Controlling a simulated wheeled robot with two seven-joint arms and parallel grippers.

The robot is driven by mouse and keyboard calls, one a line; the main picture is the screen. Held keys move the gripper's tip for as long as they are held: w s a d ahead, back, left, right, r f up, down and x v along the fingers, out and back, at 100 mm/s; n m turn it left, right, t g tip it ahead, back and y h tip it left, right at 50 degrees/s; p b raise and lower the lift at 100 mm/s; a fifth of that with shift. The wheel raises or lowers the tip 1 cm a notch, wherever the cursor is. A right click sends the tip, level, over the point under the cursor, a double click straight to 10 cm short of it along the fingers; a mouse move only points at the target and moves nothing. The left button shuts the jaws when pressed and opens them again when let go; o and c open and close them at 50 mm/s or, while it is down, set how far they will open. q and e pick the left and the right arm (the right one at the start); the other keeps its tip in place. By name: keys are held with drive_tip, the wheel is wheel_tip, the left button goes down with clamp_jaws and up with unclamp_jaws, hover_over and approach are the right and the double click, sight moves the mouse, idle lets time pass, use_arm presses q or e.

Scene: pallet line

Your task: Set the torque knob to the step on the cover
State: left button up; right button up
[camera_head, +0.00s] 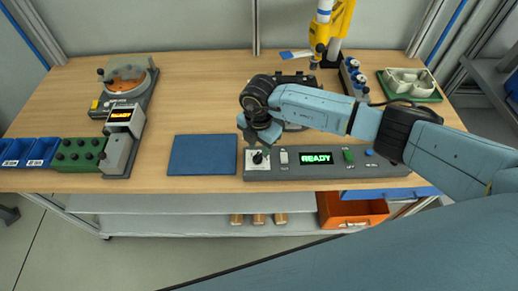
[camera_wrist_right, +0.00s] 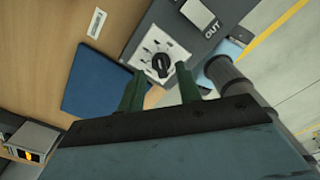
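The torque knob is a black pointer knob (camera_wrist_right: 160,63) on a white dial plate with marks around it, set in the grey control panel (camera_head: 220,171). It also shows in the head view (camera_head: 258,158) at the panel's left end. I cannot read its step for sure. My right gripper (camera_wrist_right: 160,90) is open and empty, its green fingers apart on either side below the knob in the wrist view, not seen touching it. In the head view the right gripper (camera_head: 256,132) is just behind the knob. No cover with a readable step shows. My left gripper is not in view.
The panel has a white switch (camera_head: 284,157), a display reading READY (camera_head: 316,158) and a green button (camera_head: 348,155). A blue mat (camera_head: 203,155) lies left of it. A dark fixture (camera_head: 300,80) is partly behind my arm. A white label (camera_wrist_right: 96,23) lies on the table.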

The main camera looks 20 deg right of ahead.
sight(259, 154)
wheel_tip(259, 154, up, 11)
drive_tip(key=shift+f+b, duration=0.15)
drive_tip(key=shift+b, duration=0.25)
